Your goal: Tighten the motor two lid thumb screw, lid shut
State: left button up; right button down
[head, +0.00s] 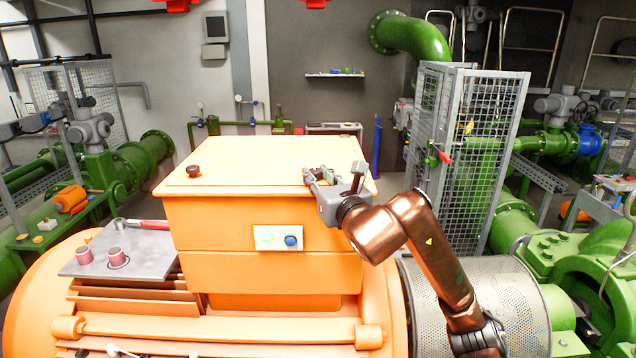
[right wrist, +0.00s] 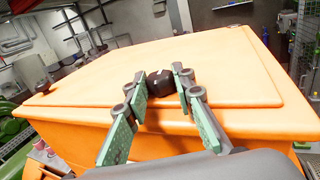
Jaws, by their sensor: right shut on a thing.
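The orange motor box (head: 240,230) has its lid (head: 262,165) lying flat and shut on top. My right gripper (head: 318,177) is over the lid's right part. In the right wrist view the gripper (right wrist: 162,80) is shut on a dark thumb screw (right wrist: 160,83) between its green-padded fingers. In the head view the fingers hide that screw. A second dark brown screw (head: 193,171) stands on the lid's left part, apart from the gripper; it also shows in the right wrist view (right wrist: 30,70). My left gripper is not in view.
A grey plate (head: 135,250) left of the box holds two reddish cylinders and a red-handled tool (head: 148,224). The box front has a panel with a green and a blue button (head: 278,238). A mesh cage (head: 490,130) stands to the right. The lid's middle is clear.

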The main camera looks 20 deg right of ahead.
jog(key=c, duration=1.6)
grip_release()
jog(key=s, duration=0.8)
jog(key=s+d, duration=0.1)
jog(key=s, duration=0.3)
